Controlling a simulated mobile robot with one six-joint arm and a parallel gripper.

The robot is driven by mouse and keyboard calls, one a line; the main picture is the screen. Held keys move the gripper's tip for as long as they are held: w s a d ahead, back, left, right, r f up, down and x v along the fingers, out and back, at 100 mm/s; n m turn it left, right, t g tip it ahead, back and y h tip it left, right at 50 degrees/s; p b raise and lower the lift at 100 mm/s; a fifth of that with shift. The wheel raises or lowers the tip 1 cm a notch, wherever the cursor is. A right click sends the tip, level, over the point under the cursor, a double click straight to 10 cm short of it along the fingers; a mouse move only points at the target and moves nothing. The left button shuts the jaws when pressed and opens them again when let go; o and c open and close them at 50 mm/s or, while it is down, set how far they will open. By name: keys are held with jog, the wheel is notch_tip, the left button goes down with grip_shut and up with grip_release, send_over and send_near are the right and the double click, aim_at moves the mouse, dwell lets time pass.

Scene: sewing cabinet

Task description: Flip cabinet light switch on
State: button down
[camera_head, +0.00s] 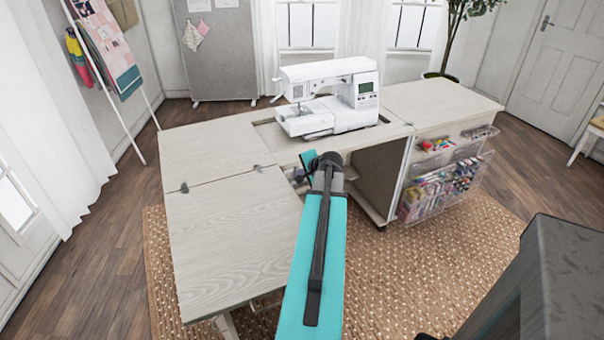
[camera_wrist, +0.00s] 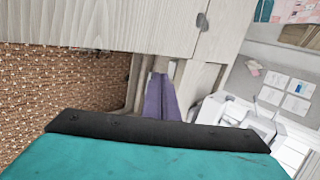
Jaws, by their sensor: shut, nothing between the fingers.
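The sewing cabinet (camera_head: 240,235) has a pale wood top with a fold-out leaf on the left and an open knee space in the middle. It also fills the upper part of the wrist view (camera_wrist: 110,22). I cannot make out a light switch in either view. My gripper (camera_wrist: 161,97) shows as two purple-grey fingers close together, shut and empty, pointing at the pale wood near the cabinet's inner edge. In the head view my teal arm reaches to the front edge of the cabinet below the sewing machine and mostly hides the gripper.
A white sewing machine (camera_head: 345,107) sits in the cabinet top's recess. Clear bins (camera_head: 420,208) of thread and supplies hang on the cabinet's right door. A woven rug (camera_head: 450,265) covers the floor in front. A potted plant (camera_head: 458,30) stands behind.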

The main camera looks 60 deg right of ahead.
aim_at(285, 173)
jog(key=shift+w+d+f+p, duration=0.3)
jog(key=shift+w+d+f, duration=0.4)
jog(key=shift+w, duration=0.45)
jog(key=shift+w+d+f+p, duration=0.3)
jog(key=shift+w+d+f, duration=0.35)
jog(key=shift+w, duration=0.55)
jog(key=shift+w+d+f+p, duration=0.3)
jog(key=shift+w+d+f, duration=0.35)
jog(key=shift+w, duration=0.7)
